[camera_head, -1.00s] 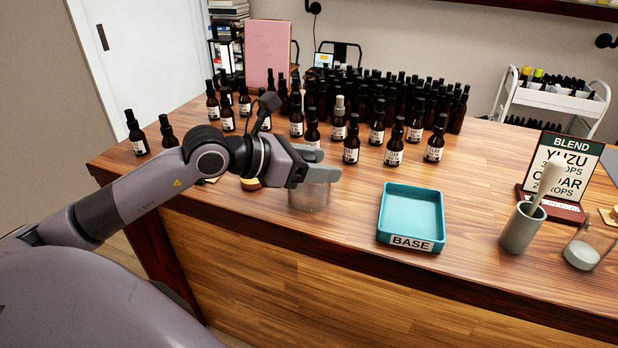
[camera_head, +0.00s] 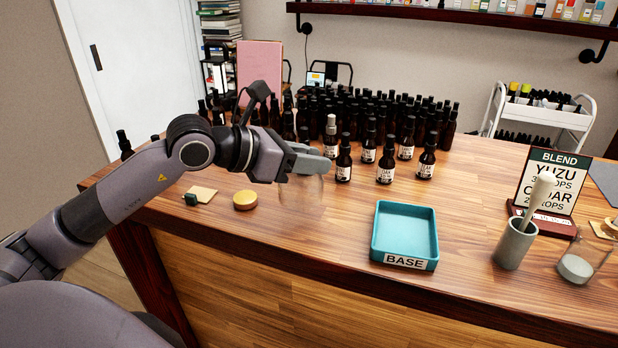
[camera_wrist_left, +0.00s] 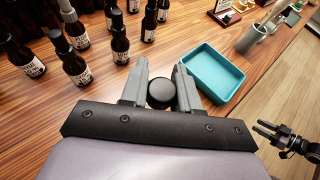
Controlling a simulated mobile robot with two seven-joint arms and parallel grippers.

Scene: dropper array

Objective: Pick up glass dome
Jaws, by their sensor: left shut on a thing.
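The glass dome (camera_head: 301,192) is clear and hard to see; it hangs below my left gripper (camera_head: 312,160) in the head view, seemingly just above the table. The left gripper is shut on it. In the left wrist view, a dark round knob (camera_wrist_left: 161,92) sits between the fingertips of the left gripper (camera_wrist_left: 161,75); the clear glass is barely visible there. My right gripper (camera_wrist_left: 268,131) shows at the right edge of the left wrist view, dark, with its fingers apart and empty, away from the dome.
A teal tray (camera_head: 404,207) labelled BASE stands right of the dome. A round wooden disc (camera_head: 245,200) lies left of it. Many dark bottles (camera_head: 385,165) stand behind. A mortar with pestle (camera_head: 514,245) and a blend sign (camera_head: 549,185) are at right. Table between disc and tray is clear.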

